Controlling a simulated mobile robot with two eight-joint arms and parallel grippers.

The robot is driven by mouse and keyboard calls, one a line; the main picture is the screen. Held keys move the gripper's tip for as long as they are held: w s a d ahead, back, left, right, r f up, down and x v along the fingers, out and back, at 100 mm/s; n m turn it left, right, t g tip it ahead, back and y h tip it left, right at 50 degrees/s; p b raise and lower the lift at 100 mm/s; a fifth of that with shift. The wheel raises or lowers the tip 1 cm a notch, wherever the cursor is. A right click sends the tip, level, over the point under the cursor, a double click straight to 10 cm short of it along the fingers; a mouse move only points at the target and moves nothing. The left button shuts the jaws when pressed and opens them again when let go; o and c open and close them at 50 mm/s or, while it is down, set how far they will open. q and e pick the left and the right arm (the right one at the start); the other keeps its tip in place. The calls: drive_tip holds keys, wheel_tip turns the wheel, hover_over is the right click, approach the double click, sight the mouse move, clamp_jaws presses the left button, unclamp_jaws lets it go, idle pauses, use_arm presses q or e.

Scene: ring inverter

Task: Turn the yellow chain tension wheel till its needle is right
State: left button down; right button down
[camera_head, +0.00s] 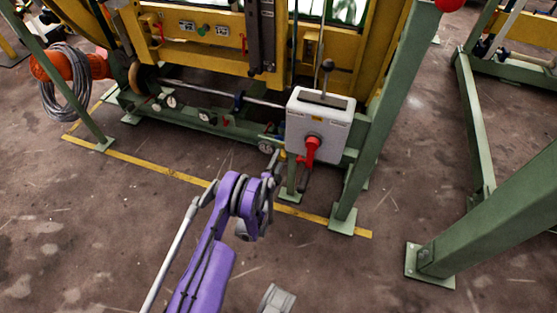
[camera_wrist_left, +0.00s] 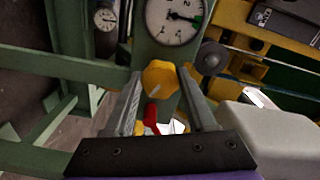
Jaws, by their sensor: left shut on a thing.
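The yellow wheel (camera_wrist_left: 160,78) is a small knob with a pale mark on its face, seen between the fingers of my left gripper (camera_wrist_left: 158,80) in the left wrist view. The gripper is shut on it. A round white gauge (camera_wrist_left: 172,33) sits just above the wheel. Its dark needle points to the right, at or close to a green patch on the dial's right edge. In the head view my left gripper (camera_head: 272,172) reaches the low green frame beside the grey lever box, and I cannot make out the wheel there.
The grey box (camera_head: 320,125) with a lever on top and a red handle (camera_head: 312,149) stands close right of my left gripper. Green posts (camera_head: 388,120) rise to the right. A yellow floor line (camera_head: 150,162) runs before the machine. The floor in front is clear.

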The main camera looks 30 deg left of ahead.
use_arm(q)
drive_tip(key=shift+a+m, duration=0.1)
drive_tip(key=shift+m, duration=0.2)
drive_tip(key=shift+c, duration=1.1)
unclamp_jaws()
